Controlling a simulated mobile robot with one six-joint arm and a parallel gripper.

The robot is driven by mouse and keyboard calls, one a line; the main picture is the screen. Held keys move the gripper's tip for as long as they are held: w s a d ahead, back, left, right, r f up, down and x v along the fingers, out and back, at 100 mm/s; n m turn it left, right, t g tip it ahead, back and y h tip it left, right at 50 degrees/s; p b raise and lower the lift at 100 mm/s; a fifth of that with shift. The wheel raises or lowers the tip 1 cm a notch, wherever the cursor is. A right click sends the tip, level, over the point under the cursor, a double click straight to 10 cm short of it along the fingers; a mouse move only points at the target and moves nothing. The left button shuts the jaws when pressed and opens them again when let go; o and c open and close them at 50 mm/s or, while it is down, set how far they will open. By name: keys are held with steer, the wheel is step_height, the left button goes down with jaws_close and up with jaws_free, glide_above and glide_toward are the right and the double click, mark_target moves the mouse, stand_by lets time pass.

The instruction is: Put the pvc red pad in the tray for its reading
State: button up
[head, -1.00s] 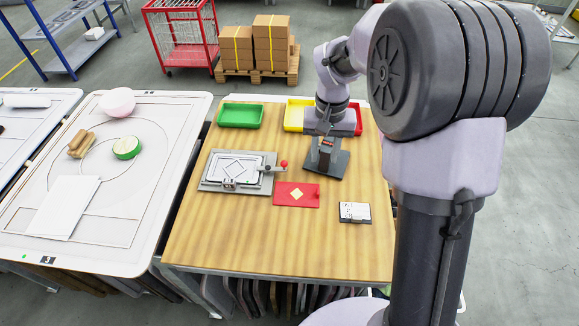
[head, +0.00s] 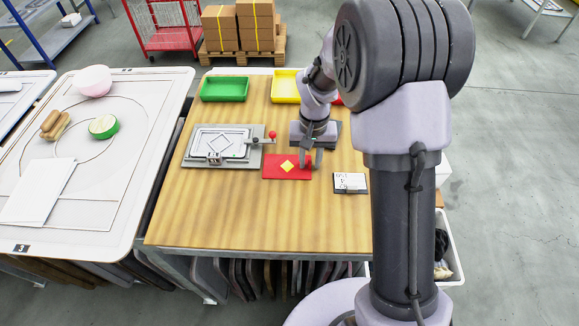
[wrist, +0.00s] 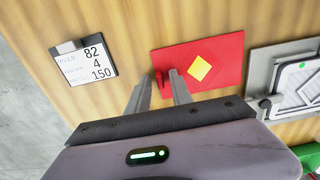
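The red pad (head: 273,172) lies flat on the wooden table and bears a yellow diamond. It also shows in the wrist view (wrist: 222,56), with a small red upright grip at its near end. My gripper (head: 312,160) is low at the pad's right end. In the wrist view its two fingers (wrist: 160,88) are apart, with the red grip seen between their tips; I cannot tell whether they touch it. A green tray (head: 224,89) and a yellow tray (head: 285,86) stand at the table's back. A red tray (head: 337,101) is mostly hidden by my arm.
A grey fixture (head: 188,152) with a framed diamond and a red-knobbed lever stands left of the pad. A card (head: 350,181) to the right reads 82, 4, 150 in the wrist view (wrist: 84,65). A dark plate lies behind my gripper. The table's front is clear.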

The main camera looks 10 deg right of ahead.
jaws_close()
